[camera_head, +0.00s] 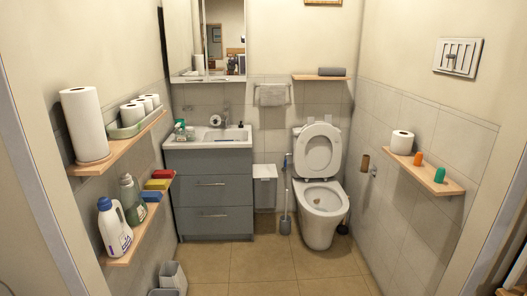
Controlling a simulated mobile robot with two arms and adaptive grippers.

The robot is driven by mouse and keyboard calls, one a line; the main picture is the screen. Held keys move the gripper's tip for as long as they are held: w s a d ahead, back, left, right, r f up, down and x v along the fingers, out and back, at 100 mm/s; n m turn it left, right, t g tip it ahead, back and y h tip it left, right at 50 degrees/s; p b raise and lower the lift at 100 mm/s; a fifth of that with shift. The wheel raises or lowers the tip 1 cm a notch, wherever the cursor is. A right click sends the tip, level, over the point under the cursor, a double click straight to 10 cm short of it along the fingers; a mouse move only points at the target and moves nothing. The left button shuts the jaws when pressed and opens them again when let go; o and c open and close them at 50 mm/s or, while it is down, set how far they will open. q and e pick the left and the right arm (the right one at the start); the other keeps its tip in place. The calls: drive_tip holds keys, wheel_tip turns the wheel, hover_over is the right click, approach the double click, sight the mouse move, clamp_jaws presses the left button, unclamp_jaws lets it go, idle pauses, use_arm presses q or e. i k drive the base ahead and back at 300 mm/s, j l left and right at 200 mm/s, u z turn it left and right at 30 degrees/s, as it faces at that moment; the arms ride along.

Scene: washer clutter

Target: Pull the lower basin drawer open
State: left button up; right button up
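A grey basin cabinet (185,161) stands against the back wall, left of the middle, with a white basin (230,136) on top. Its lower drawer (235,227) is closed, its front flush with the cabinet. A thin bar handle (213,215) runs across the upper part of that drawer front. The upper drawer (235,192), with a similar handle, is also closed. Neither of my grippers shows in this view.
An open toilet (321,205), a toilet brush (285,225) and a small white-lidded bin (265,187) stand right of the cabinet. Shelves (145,214) with bottles line the left wall. Grey bins (172,275) stand at front left. Floor before the drawers (235,265) is clear.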

sight(223, 220)
drive_tip(key=i, duration=0.95)
drive_tip(key=i+l+u, duration=0.15)
drive_tip(key=i, duration=0.75)
